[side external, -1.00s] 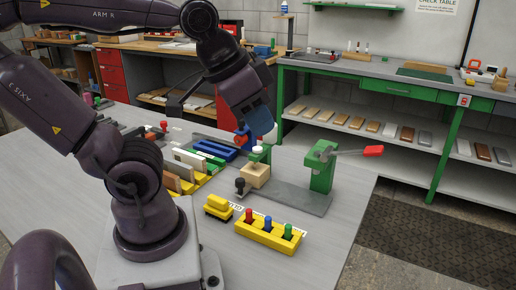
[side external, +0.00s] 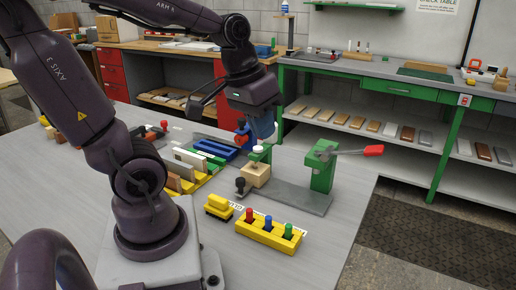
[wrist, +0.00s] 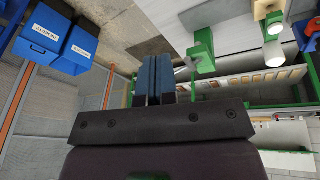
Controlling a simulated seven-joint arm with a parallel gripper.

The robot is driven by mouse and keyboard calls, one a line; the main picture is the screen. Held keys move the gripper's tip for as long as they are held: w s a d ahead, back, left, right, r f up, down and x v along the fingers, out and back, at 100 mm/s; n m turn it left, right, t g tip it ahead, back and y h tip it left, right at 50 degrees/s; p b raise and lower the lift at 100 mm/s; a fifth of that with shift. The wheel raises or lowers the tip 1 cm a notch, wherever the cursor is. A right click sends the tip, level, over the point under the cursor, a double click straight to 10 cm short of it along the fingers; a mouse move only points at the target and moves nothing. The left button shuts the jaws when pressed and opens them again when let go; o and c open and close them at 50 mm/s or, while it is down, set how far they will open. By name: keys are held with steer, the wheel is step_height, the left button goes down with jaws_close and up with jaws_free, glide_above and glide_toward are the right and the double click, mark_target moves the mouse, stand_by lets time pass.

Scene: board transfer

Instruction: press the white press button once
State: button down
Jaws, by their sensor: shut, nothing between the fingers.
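The white press button (side external: 257,149) is a small white cap on a green stand over a light wooden block (side external: 257,174), in the side external view. My gripper (side external: 262,135) is shut and empty, with its blue fingers pointing down just above and behind the button in that picture. I cannot tell whether they touch it. In the wrist view my blue fingers (wrist: 155,80) lie side by side, closed. A white round-ended piece (wrist: 273,53) shows at the upper right there; I cannot tell if it is the button.
A green post (side external: 322,170) with a red-handled lever (side external: 372,151) stands right of the button. A yellow block with coloured pegs (side external: 268,236) and a small yellow piece (side external: 218,206) lie in front. Blue and green racks (side external: 214,148) are to the left. Blue bins (wrist: 60,40) show in the wrist view.

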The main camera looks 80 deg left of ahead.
steer(key=w+a+f+n+t+h, duration=0.1)
steer(key=w+a+f+n, duration=0.1)
steer(key=a+n, duration=0.2)
steer(key=w+a+f+n+h, duration=0.1)
steer(key=w+a+f+n, duration=0.1)
steer(key=a+n, duration=0.15)
steer(key=n+t+y, duration=0.4)
steer(key=n+y, duration=0.1)
steer(key=n, duration=1.4)
glide_above(258, 148)
step_height(258, 148, down, 4)
steer(key=shift+d+f, duration=0.15)
steer(key=shift+f, duration=4.4)
steer(key=shift+f, duration=0.2)
steer(key=shift+f, duration=0.25)
